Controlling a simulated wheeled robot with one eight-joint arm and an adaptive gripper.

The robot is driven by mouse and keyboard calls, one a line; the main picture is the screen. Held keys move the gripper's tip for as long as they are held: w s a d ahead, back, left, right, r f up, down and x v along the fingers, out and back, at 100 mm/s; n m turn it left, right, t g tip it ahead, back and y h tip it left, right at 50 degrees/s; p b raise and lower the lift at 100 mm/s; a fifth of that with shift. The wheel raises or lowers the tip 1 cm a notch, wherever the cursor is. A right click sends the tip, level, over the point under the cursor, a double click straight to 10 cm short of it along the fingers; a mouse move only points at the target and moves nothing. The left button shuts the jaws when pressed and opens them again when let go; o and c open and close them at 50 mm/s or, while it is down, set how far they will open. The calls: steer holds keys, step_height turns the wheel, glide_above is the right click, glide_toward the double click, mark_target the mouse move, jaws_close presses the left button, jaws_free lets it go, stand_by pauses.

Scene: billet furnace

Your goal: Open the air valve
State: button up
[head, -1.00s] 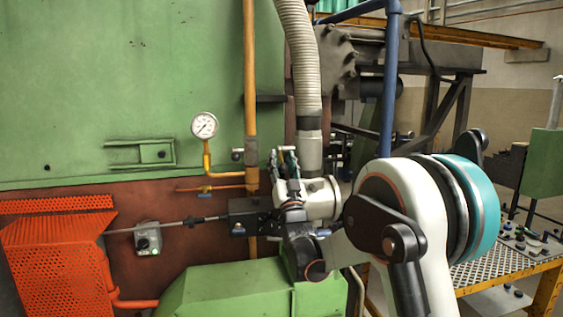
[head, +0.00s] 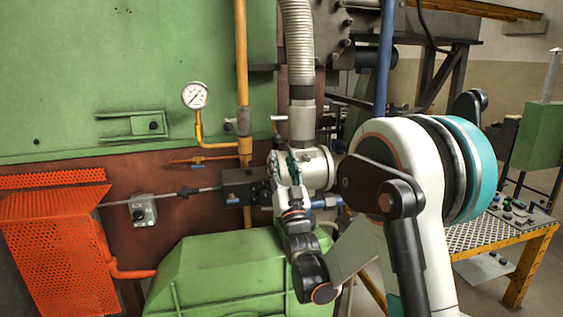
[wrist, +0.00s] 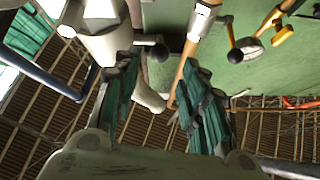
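My gripper (head: 283,162) is open and empty, pointing up, with its teal-padded fingers (wrist: 158,68) spread apart in the wrist view. It stands in front of the white horizontal pipe body (head: 318,168) below the grey hose. A small lever with a dark ball knob (head: 278,119) stands just above the fingers. It also shows in the wrist view (wrist: 158,52), beyond and between the fingertips. A second knobbed lever (head: 228,125) sits beside the orange pipe and shows in the wrist view (wrist: 235,55). I cannot tell which lever is the air valve. No contact is visible.
A vertical orange pipe (head: 242,70) and a pressure gauge (head: 194,95) are on the left. A dark block (head: 240,187) with a rod lies left of my gripper. A green housing (head: 235,275) is below. A blue pipe (head: 385,70) stands to the right.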

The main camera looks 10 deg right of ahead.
steer(key=c, duration=0.4)
steer(key=shift+s+r+p, duration=0.1)
steer(key=shift+r+p, duration=0.3)
steer(key=shift+p, duration=0.05)
steer(key=c, duration=0.4)
steer(key=s+r+p, duration=0.1)
steer(key=r+p, duration=0.1)
steer(key=p, duration=0.1)
steer(key=s+r+g+p, duration=0.1)
steer(key=r+p, duration=0.2)
steer(key=s+r+g+h+p, duration=0.1)
steer(key=s+r+p, duration=0.1)
steer(key=shift+s+d+r+m+p, duration=0.1)
steer(key=shift+d+r+m+p, duration=0.2)
steer(key=shift+r+p, duration=0.1)
jaws_close()
step_height(320, 180, up, 4)
steer(key=g+p, duration=0.1)
steer(key=p, duration=0.2)
glide_above(275, 129)
steer(key=s+d, duration=0.1)
steer(key=s, duration=0.4)
steer(key=shift+w+a+f, duration=0.1)
steer(key=shift+a+f, duration=0.1)
steer(key=shift+f, duration=1.7)
steer(key=shift+f+b, duration=0.15)
steer(key=shift+b, duration=0.3)
